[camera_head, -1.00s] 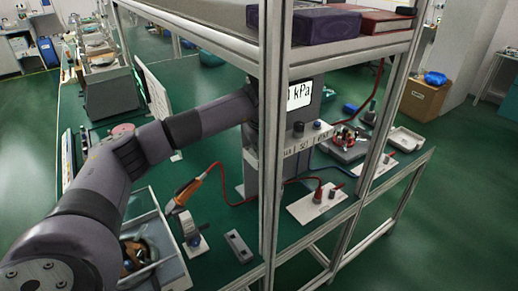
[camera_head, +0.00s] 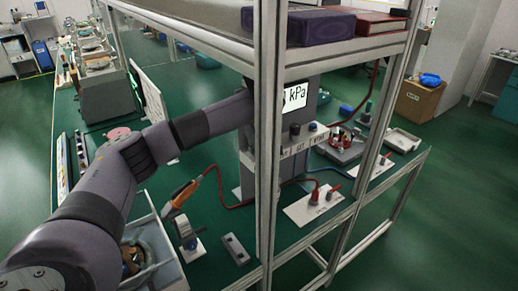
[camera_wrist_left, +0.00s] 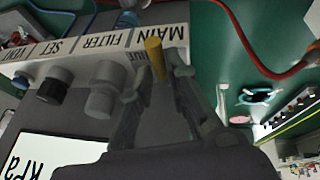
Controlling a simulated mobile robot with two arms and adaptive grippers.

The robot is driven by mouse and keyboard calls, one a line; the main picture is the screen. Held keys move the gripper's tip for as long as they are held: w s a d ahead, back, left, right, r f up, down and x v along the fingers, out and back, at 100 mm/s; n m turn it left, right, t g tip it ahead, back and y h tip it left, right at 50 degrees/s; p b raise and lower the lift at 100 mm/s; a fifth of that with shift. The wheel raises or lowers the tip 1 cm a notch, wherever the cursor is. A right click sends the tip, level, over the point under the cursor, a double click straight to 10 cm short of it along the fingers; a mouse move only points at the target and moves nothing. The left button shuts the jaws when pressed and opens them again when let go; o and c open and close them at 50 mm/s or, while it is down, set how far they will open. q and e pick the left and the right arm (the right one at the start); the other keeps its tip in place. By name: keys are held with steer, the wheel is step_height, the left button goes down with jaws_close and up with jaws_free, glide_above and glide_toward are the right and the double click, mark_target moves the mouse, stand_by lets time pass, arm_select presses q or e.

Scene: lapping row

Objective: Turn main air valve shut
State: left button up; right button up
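The main air valve shows in the left wrist view as a short yellow handle (camera_wrist_left: 155,58) beside the MAIN label on a pale labelled strip (camera_wrist_left: 95,40). My left gripper (camera_wrist_left: 158,65) has one finger on each side of this handle; I cannot tell whether both fingers press on it. In the head view my left arm reaches from the left to the grey gauge unit (camera_head: 250,172), and the shelf post hides the gripper and the handle. The unit's display (camera_head: 295,96) shows kPa, its number mostly hidden. My right gripper is not in view.
Grey and dark knobs (camera_wrist_left: 53,86) sit along the strip beside the handle. A metal shelf post (camera_head: 267,150) stands in front of the unit. A red hose (camera_head: 228,200), an orange-handled tool (camera_head: 184,195) and an open box (camera_head: 172,255) are on the green bench.

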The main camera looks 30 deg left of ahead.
arm_select(q)
steer(key=shift+o, duration=1.4)
